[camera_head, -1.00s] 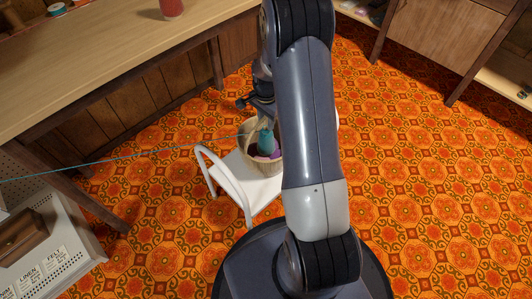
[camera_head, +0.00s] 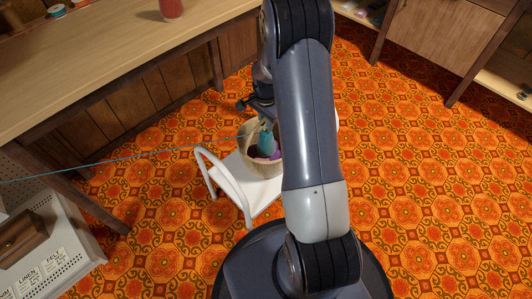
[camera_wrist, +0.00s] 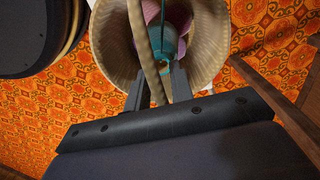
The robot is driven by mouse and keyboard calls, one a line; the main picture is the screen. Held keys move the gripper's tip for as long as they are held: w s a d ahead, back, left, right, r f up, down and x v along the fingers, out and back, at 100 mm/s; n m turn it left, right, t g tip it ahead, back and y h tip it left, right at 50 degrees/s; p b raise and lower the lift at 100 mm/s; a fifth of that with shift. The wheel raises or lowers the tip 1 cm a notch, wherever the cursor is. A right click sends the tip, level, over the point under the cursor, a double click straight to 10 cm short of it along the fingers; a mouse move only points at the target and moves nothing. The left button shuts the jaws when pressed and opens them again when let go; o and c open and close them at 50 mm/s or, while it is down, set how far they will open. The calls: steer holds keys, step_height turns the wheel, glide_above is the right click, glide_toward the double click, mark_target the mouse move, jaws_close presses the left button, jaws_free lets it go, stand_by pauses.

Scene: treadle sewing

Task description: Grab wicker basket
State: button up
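The wicker basket (camera_head: 258,167) stands on a white chair (camera_head: 235,184), partly hidden behind my arm. It holds a teal thing (camera_head: 265,140) and purple material. In the wrist view the basket (camera_wrist: 207,45) is seen from above, with its arched handle (camera_wrist: 140,32) running down toward my gripper (camera_wrist: 160,86). The handle passes between my two dark fingers, which stand apart on either side of it. I see no clear squeeze on it. In the head view my gripper (camera_head: 256,106) is just above the basket's far side.
A teal thread (camera_head: 120,159) stretches from the basket to the left. A wooden table (camera_head: 110,55) with a red jar (camera_head: 171,8) stands at upper left. A perforated white box (camera_head: 75,258) is at lower left. Patterned floor is clear at right.

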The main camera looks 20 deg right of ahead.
jaws_close()
stand_by(1.1)
